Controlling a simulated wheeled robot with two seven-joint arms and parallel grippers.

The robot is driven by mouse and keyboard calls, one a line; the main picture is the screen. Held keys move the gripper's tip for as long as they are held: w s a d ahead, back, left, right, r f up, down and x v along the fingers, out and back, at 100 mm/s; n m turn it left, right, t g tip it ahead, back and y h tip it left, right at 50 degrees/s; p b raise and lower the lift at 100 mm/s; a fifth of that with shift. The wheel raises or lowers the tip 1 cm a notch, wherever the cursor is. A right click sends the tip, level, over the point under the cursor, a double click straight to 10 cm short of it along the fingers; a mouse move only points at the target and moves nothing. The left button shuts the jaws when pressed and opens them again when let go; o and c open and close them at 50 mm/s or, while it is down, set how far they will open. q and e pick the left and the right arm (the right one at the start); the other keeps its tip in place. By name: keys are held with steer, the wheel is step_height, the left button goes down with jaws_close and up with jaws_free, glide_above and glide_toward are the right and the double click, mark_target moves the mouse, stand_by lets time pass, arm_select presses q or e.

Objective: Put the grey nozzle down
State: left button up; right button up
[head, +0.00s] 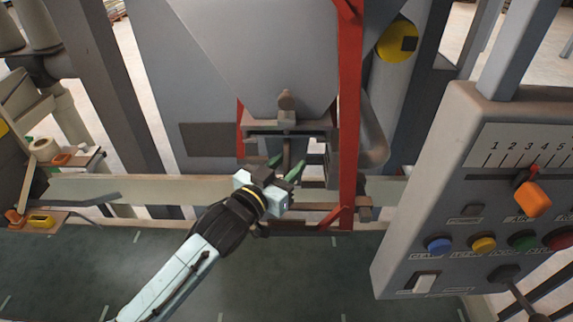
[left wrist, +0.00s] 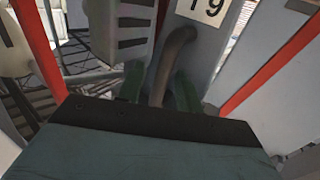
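My left gripper (head: 286,166) reaches in from the lower left, just below the grey hopper (head: 255,50). Its two green fingers stand apart, so it is open. A dark grey spout-like part (head: 287,147) shows beyond the fingers, under the hopper's outlet; I cannot tell for sure whether it is the grey nozzle. In the left wrist view, a bent grey-brown tube (left wrist: 172,58) shows between and beyond the fingers of the left gripper (left wrist: 160,80), with a gap on either side. No nozzle is clearly held. My right gripper is not in view.
A red upright post (head: 350,120) stands close to the right of the gripper. A control panel (head: 480,190) with coloured buttons and an orange slider knob (head: 533,199) stands at the right. A pale horizontal rail (head: 130,188) runs at the left. A small shelf (head: 65,160) holds orange-and-yellow items.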

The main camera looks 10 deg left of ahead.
arm_select(q)
steer(key=shift+r, duration=0.2)
steer(key=b+v, duration=0.1)
steer(key=v, duration=1.1)
steer(key=shift+f, duration=0.1)
